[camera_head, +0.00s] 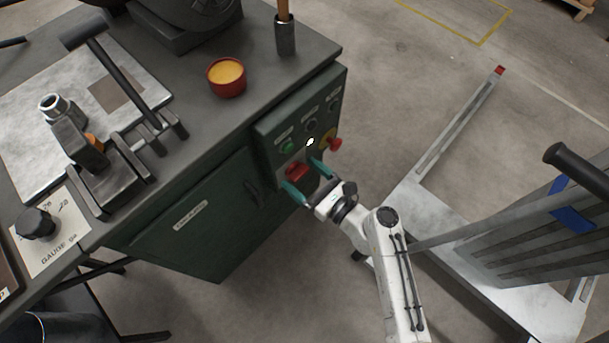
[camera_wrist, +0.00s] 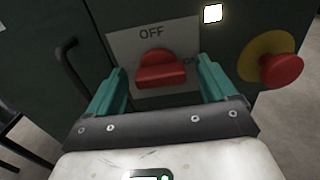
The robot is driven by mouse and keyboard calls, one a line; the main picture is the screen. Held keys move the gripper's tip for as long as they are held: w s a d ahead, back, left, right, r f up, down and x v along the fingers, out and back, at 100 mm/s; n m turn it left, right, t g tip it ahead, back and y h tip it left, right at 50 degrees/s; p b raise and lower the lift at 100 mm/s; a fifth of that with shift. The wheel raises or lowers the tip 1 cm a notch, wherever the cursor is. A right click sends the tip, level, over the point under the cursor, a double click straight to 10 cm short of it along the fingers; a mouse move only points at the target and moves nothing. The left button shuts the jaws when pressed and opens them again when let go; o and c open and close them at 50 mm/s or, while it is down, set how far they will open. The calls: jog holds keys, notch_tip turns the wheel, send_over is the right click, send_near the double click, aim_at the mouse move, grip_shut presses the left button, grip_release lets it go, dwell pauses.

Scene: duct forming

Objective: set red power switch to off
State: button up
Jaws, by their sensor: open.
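The red power switch (camera_head: 297,171) is a rotary knob on the front panel of the green machine cabinet. In the wrist view the red knob (camera_wrist: 157,69) sits on a grey plate (camera_wrist: 122,47) with "OFF" printed above it and "ON" at its right, partly hidden by a finger. The knob's bar lies roughly level in that view. My gripper (camera_head: 308,181) has teal fingers, open, one on each side of the knob. In the wrist view my gripper (camera_wrist: 160,85) shows both fingers apart from the knob.
A red emergency button (camera_wrist: 281,70) on a yellow base is close right of the knob. A green button (camera_head: 287,146) and small dials are above. A lit white indicator (camera_wrist: 212,13) is near the plate. A black door handle (camera_wrist: 72,62) is at left. A metal cart (camera_head: 540,300) stands right.

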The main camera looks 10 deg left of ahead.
jog(key=shift+c, duration=0.4)
jog(key=c, duration=1)
jog(key=shift+n, duration=0.4)
jog(key=n+b, duration=0.2)
jog(key=n, duration=0.1)
jog(key=shift+f+n, duration=0.1)
jog(key=shift+n, duration=0.3)
jog(key=n+b, duration=0.3)
jog(key=n, duration=0.1)
jog(key=shift+s+a, duration=0.1)
jog(key=n+b, duration=0.3)
jog(key=n, duration=0.2)
jog(key=shift+f, duration=0.1)
jog(key=n+b, duration=0.3)
jog(key=n, duration=0.1)
jog(key=shift+s+a, duration=0.1)
jog(key=shift+n, duration=0.3)
